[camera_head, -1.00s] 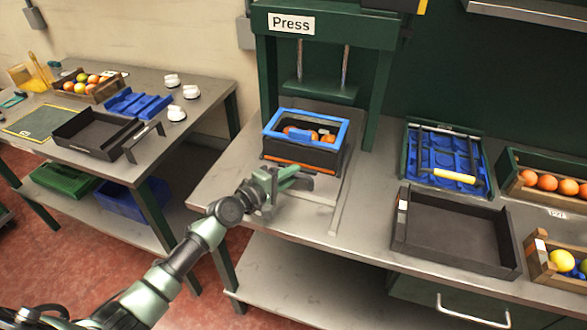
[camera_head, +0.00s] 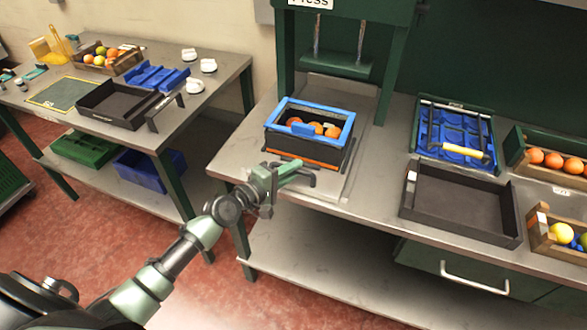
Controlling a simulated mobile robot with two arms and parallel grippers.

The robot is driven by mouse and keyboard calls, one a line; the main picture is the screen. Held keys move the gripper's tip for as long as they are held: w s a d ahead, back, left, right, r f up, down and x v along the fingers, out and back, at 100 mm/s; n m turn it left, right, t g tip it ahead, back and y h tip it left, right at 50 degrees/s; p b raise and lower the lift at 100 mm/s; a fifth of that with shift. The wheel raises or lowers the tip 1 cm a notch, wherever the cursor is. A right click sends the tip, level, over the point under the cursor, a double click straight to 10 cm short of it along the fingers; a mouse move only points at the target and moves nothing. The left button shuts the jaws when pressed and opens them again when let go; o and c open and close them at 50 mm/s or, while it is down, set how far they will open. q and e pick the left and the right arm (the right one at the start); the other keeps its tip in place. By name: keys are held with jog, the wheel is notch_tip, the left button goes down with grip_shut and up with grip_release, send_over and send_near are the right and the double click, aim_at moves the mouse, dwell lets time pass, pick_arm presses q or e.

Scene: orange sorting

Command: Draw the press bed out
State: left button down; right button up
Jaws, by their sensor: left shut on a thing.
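The press bed (camera_head: 328,187) is a pale metal plate at the foot of the green press (camera_head: 333,65). It reaches forward from between the press posts toward the table's front edge. A black crate with a blue rim (camera_head: 284,120) stands on it, with several oranges (camera_head: 316,127) inside. My left gripper (camera_head: 298,170) is shut on the dark handle (camera_head: 309,180) at the bed's front, just in front of the crate. The gripper partly hides the handle. My right gripper is not in view.
An empty dark tray (camera_head: 455,202) lies right of the bed, with a blue-lined tool tray (camera_head: 455,155) behind it. Wooden crates of fruit (camera_head: 548,172) stand at the far right. A side table (camera_head: 215,88) stands at the left, with red floor between the tables.

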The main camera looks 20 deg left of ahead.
pick_arm(q)
jog(key=shift+s+d+f, duration=0.1)
jog(key=shift+s+f, duration=0.05)
jog(key=shift+f, duration=0.1)
jog(key=c, duration=1.6)
grip_release()
jog(key=shift+o, duration=1)
jog(key=shift+r, duration=0.1)
jog(key=shift+s+r, duration=0.1)
jog(key=shift+s, duration=0.05)
jog(key=shift+s+a, duration=0.3)
jog(key=shift+s, duration=0.05)
jog(key=b+v, duration=0.1)
jog(key=v, duration=0.6)
